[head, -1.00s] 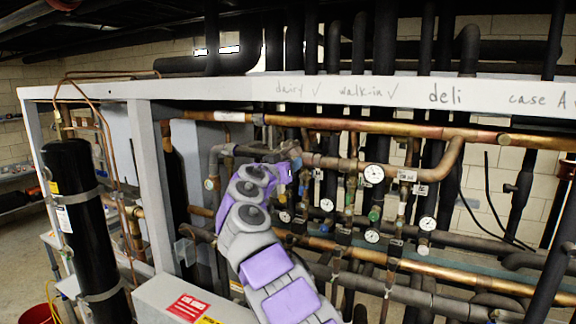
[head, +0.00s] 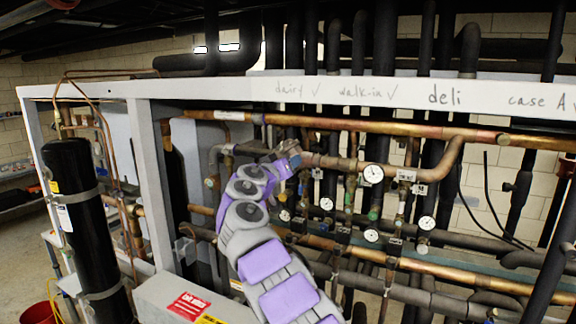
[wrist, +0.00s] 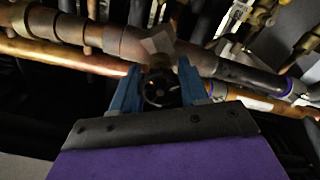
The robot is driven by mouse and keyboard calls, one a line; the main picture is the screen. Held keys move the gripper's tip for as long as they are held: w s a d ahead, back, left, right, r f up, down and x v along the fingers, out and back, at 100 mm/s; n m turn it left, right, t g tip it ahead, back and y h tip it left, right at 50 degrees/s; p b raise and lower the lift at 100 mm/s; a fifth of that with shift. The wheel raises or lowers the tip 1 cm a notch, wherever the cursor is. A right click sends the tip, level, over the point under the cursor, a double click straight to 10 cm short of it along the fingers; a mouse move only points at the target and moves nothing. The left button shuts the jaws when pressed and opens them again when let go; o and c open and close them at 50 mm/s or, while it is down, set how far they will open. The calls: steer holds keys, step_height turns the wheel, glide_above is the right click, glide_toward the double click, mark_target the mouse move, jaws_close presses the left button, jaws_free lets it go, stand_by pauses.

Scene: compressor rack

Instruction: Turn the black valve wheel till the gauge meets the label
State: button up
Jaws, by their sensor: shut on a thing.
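The black valve wheel (wrist: 160,88) sits between the two blue fingers of my gripper (wrist: 159,84) in the wrist view, just below a copper-brown pipe. The fingers are closed on the wheel from both sides. In the head view my gripper (head: 287,152) reaches to the left end of the upper pipework, and the wheel is hidden behind it. Several round white gauges show, one at the upper right (head: 373,174) on the copper pipe. Their needles and labels are too small to read, and I cannot tell which gauge belongs to this wheel.
A white beam (head: 430,92) with handwritten names runs above the pipes. A black cylinder (head: 80,230) stands at the left. Copper and dark pipes crowd the space right of my gripper.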

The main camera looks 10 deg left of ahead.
steer(key=o, duration=0.7)
steer(key=shift+a, duration=0.15)
steer(key=shift+c, duration=0.2)
steer(key=o, duration=0.4)
steer(key=shift+a, duration=0.2)
steer(key=shift+d, duration=0.1)
steer(key=shift+s, duration=0.15)
steer(key=shift+s+f+b, duration=0.1)
steer(key=shift+s+b, duration=0.2)
steer(key=b+v, duration=0.1)
steer(key=v, duration=0.4)
steer(key=b+v, duration=0.2)
steer(key=v, duration=0.4)
steer(key=b+v, duration=0.1)
steer(key=v, duration=0.4)
steer(key=shift+s+a+b, duration=0.15)
steer(key=shift+a+b, duration=0.2)
steer(key=shift+a, duration=0.05)
